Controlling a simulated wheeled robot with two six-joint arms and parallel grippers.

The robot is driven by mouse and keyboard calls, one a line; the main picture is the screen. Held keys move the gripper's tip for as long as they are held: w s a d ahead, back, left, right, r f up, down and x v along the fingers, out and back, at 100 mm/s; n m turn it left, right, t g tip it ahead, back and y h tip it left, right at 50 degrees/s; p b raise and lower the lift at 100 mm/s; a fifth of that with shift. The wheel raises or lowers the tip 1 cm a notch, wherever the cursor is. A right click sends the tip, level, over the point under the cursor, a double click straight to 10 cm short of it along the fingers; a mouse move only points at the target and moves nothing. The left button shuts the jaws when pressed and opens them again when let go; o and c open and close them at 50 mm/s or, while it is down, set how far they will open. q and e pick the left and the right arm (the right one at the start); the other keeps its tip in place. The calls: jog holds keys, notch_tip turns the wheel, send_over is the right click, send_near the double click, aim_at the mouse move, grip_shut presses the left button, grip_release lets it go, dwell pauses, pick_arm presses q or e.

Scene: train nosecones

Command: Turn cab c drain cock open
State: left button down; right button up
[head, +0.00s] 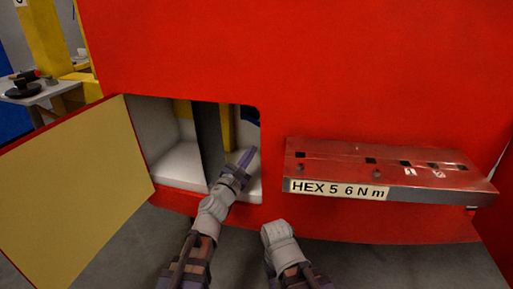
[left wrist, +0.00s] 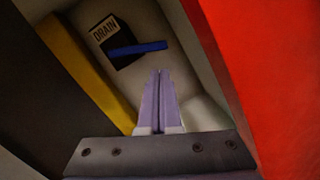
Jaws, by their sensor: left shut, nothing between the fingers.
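The drain cock shows in the left wrist view as a black block (left wrist: 122,50) with a blue lever (left wrist: 138,48) across it, lying nearly level and rising slightly to the right. A label (left wrist: 104,29) reading "DRAIN" sits just above it on the pale wall. My left gripper (head: 249,154) reaches into the open recess in the red cab front. In the left wrist view its purple fingers (left wrist: 160,72) are shut together and empty, with their tips below the lever in the picture. I cannot tell whether they touch it. My right arm shows at the bottom, but its fingers do not.
A yellow-faced door (head: 75,190) hangs open left of the recess. A dark divider (head: 208,140) and a yellow post (left wrist: 90,75) stand inside. A red ledge (head: 385,160), labelled "HEX 5 6 N m", juts out at right.

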aim_at(257, 121)
pick_arm(q)
jog(key=shift+n, duration=0.4)
jog(key=a+f+b, duration=0.2)
jog(key=f+b, duration=0.1)
jog(key=s+a+f+b, duration=0.1)
jog(key=f, duration=0.1)
jog(key=shift+b, duration=0.35)
jog(key=w+d+r+p, duration=0.5)
jog(key=w+r+p, duration=0.1)
jog(key=w, duration=0.2)
jog(key=shift+w+d+r, duration=0.2)
jog(key=shift+d+r, duration=0.05)
